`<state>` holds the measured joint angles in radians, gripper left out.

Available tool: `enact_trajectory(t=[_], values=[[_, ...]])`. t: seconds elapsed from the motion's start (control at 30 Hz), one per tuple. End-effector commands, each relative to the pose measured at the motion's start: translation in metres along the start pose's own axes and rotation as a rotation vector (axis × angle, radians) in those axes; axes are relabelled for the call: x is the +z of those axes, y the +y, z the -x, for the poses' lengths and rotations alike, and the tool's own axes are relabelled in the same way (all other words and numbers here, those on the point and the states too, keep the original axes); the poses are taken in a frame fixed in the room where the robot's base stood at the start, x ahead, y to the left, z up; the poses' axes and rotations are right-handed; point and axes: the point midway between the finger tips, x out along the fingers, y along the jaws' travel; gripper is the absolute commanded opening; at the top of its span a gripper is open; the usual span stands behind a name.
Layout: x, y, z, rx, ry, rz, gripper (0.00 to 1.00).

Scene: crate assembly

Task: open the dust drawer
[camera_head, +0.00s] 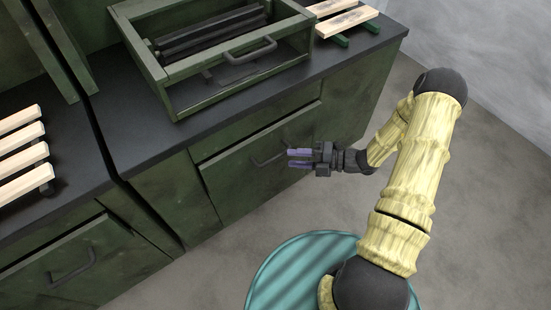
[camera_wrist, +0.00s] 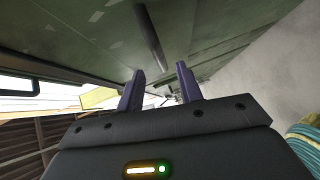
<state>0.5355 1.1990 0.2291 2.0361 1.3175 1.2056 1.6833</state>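The frames do not label a dust drawer. A green drawer front (camera_head: 235,172) with a dark bar handle (camera_head: 262,161) is in the cabinet under the worktop, and it appears closed. A dark bar (camera_wrist: 149,38), probably the handle, lies ahead of the fingertips against the green surface. I cannot tell whether the fingers touch it.
An open green crate (camera_head: 180,103) with a handle stands on the dark worktop (camera_head: 150,140). Wooden slats lie at the left (camera_head: 22,153) and upper right (camera_head: 345,22). Another drawer with a handle (camera_head: 72,272) is at lower left. Grey floor (camera_head: 480,200) is clear at right.

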Motion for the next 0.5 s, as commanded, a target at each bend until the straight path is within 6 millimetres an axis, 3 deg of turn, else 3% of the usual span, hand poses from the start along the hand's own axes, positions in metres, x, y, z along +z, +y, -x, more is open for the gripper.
enact_trajectory(t=[0.3, 0.5], values=[[0.0, -0.002, -0.054, 0.0, 0.003, 0.001, 0.36], [0.0, -0.001, -0.068, -0.001, 0.001, 0.0, 0.36]])
